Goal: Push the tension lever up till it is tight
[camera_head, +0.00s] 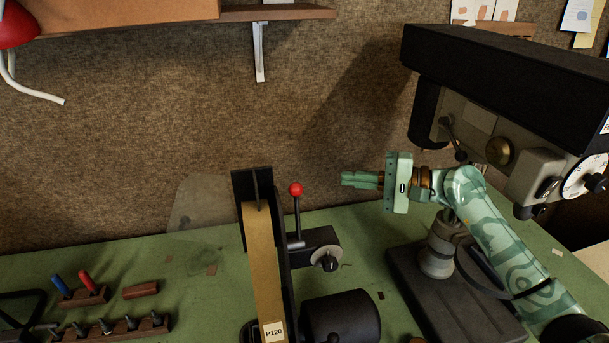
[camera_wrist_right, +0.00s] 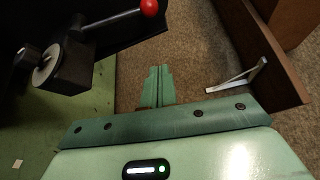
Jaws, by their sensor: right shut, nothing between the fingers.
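The tension lever (camera_head: 297,215) is a thin dark rod with a red ball knob (camera_head: 295,189). It stands nearly upright from a dark block on the right side of the belt sander (camera_head: 264,265). In the right wrist view the lever (camera_wrist_right: 112,20) and its red knob (camera_wrist_right: 149,7) are at the upper left. My right gripper (camera_head: 345,179) is shut and empty, to the right of the knob and apart from it, pointing left at about knob height. Its closed fingers also show in the right wrist view (camera_wrist_right: 158,75). My left gripper is not in view.
A drill press (camera_head: 437,260) stands at the right beside my right arm. A black motor housing (camera_head: 340,318) sits below the lever. A tool rack (camera_head: 110,328) is at the lower left. A wall shelf (camera_head: 277,13) hangs above. The air between gripper and lever looks clear.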

